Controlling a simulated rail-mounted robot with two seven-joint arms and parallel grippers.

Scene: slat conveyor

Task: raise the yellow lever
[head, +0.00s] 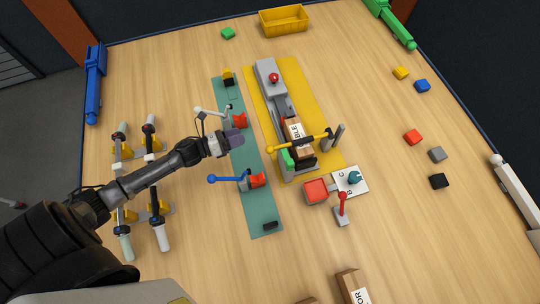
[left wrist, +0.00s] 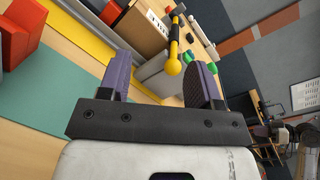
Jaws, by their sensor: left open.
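The yellow lever (head: 295,143) is a thin yellow bar with a round ball knob at its left end. It reaches across the near end of the slat conveyor (head: 273,92), over a brown labelled box (head: 299,132), to a grey post on the right. My left gripper (head: 238,138) is open and empty, left of the knob and apart from it. In the left wrist view the yellow lever (left wrist: 173,63) shows end-on beyond and between the purple fingers of my left gripper (left wrist: 163,62). My right gripper is not in view.
A blue lever (head: 224,180) and a white lever (head: 208,112) stand by red blocks on the green strip (head: 259,211). A red lever (head: 342,205) and a red tray (head: 315,190) stand nearer right. Several small blocks lie far right. The table between is clear.

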